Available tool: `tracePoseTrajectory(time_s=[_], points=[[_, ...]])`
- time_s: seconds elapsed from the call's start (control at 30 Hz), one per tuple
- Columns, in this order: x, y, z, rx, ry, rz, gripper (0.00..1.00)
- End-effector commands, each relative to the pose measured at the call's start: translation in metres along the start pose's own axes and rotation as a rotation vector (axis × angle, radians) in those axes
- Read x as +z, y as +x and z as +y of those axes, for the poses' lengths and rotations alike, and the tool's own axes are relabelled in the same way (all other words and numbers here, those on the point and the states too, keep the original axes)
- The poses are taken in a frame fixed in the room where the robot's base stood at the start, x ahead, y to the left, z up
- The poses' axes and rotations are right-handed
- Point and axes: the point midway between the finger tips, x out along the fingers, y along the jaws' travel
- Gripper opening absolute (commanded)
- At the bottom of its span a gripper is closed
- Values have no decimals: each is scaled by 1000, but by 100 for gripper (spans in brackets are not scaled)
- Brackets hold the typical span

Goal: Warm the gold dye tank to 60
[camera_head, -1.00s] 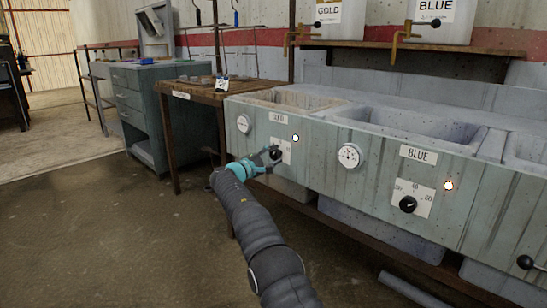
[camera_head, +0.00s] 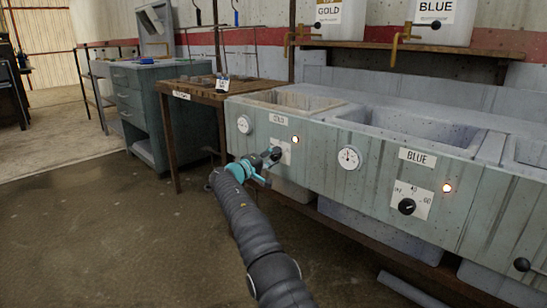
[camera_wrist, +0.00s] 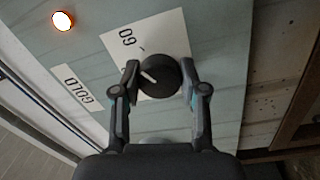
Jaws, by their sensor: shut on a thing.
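The gold dye tank (camera_head: 297,101) is an open basin with a GOLD label (camera_head: 278,118) on its front panel. Its lamp (camera_head: 295,140) glows orange, also in the wrist view (camera_wrist: 63,21). My gripper (camera_head: 270,157) is at the tank's black knob. In the wrist view, my gripper (camera_wrist: 160,88) has one finger on each side of the knob (camera_wrist: 160,77), shut on it. The knob's white pointer line points left and slightly up. The white dial plate (camera_wrist: 170,37) shows 60 at upper left; its other marks are hidden or unclear.
A round gauge (camera_head: 246,124) sits left of the GOLD label. The blue tank to the right has its own gauge (camera_head: 349,158), lit lamp (camera_head: 447,187) and knob (camera_head: 407,207). A wooden table (camera_head: 205,89) stands left of the tanks. The floor in front is open.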

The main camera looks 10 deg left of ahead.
Motion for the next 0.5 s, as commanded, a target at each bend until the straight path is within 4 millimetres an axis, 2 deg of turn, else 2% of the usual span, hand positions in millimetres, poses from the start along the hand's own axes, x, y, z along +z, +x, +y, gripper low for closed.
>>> tracePoseTrajectory(time_s=[0.33,0.37,0.43,0.47,0.5], points=[[1,1,-1,-1,3,-3,8],[1,1,-1,-1,3,-3,45],[1,1,-1,-1,3,-3,62],[1,1,-1,-1,2,-2,68],[1,1,0,-1,2,-2,68]])
